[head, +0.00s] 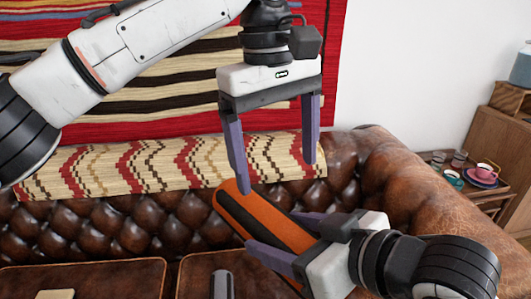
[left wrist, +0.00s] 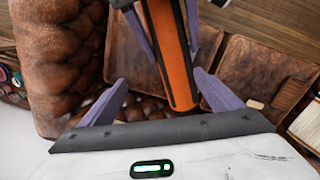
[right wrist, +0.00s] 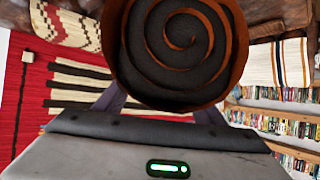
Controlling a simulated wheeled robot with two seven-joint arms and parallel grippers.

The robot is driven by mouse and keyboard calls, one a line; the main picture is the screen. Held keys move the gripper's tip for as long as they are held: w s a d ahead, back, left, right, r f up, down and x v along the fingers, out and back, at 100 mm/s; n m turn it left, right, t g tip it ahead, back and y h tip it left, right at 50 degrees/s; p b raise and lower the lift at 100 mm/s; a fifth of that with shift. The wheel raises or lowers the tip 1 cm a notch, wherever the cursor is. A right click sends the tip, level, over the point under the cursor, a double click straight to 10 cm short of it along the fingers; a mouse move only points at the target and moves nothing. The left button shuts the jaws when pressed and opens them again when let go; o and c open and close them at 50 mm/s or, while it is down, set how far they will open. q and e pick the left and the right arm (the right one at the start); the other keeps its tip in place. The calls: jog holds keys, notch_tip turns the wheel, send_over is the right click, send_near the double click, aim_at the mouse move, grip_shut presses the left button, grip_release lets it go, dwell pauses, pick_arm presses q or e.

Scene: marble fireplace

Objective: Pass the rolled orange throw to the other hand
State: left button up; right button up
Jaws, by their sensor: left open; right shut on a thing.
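The rolled orange throw (head: 262,218) is a tube of orange and dark grey bands, held slanting in front of the leather sofa. My right gripper (head: 282,238) is shut on it, with a purple finger on each side. In the right wrist view the throw's spiral end (right wrist: 178,45) fills the top middle and hides much of the fingers. My left gripper (head: 278,178) is open and empty above the throw's upper end, fingers pointing down. In the left wrist view the throw (left wrist: 170,60) comes in between the spread purple fingers, apart from them.
The brown leather sofa (head: 110,228) lies behind and below, with a patterned blanket (head: 120,168) over its back. A side table at right holds a pink cup (head: 484,171), a teal cup (head: 452,177) and glasses. A striped red textile (head: 170,110) hangs behind.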

aim_at(266, 204)
pick_arm(q)
jog(key=shift+s+a+r+n+y, duration=0.15)
jog(key=shift+a+n+y, duration=0.15)
jog(key=shift+a, duration=0.15)
jog(key=shift+a+r+n+y, duration=0.2)
jog(key=shift+a+n, duration=0.1)
jog(key=shift+a, duration=0.1)
jog(key=shift+a+f, duration=0.1)
jog(key=shift+f, duration=0.3)
notch_tip(266, 204, down, 11)
jog(key=shift+f, duration=0.1)
jog(key=shift+c, duration=0.5)
jog(key=c, duration=1.1)
jog(key=shift+c, duration=0.5)
pick_arm(e)
jog(key=o, duration=1.3)
jog(key=shift+s+a, duration=0.1)
jog(key=shift+a, duration=0.05)
jog(key=shift+c, duration=0.2)
